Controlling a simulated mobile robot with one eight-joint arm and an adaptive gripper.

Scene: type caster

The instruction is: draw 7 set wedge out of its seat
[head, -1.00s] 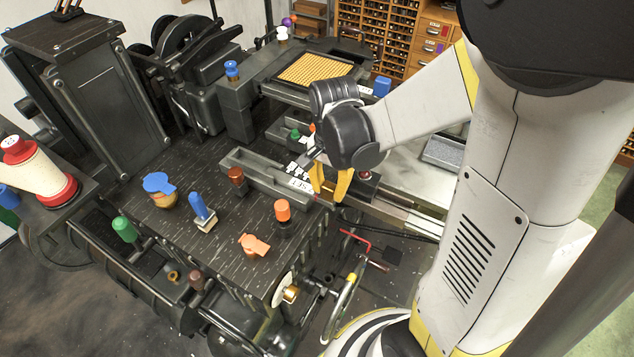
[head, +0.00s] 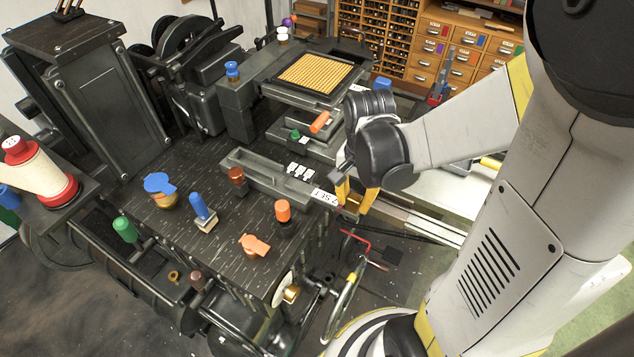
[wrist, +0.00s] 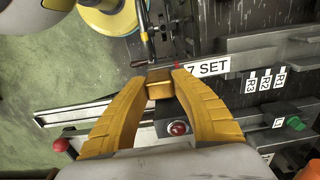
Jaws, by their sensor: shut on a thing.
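The 7 set wedge (wrist: 207,68) shows as a bar with a white "7 SET" label. In the head view its label (head: 325,197) lies at the right end of the long grey block (head: 262,178) that seats it. In the wrist view the labelled part stands out past the block's edge, in line with it; how much is still inside is hidden. My gripper (head: 356,200) is at the wedge's outer end. In the wrist view its yellow fingers (wrist: 160,78) are shut on a small brass-coloured block (wrist: 160,90) at that end.
R1, R2 and R3 labels (wrist: 265,80) sit on the block beside the wedge. A red-topped knob (wrist: 178,128) and metal rails lie close under my fingers. A red bent rod (head: 355,238) is below my gripper. Orange (head: 283,210) and blue (head: 198,207) handles stand on the dark bed.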

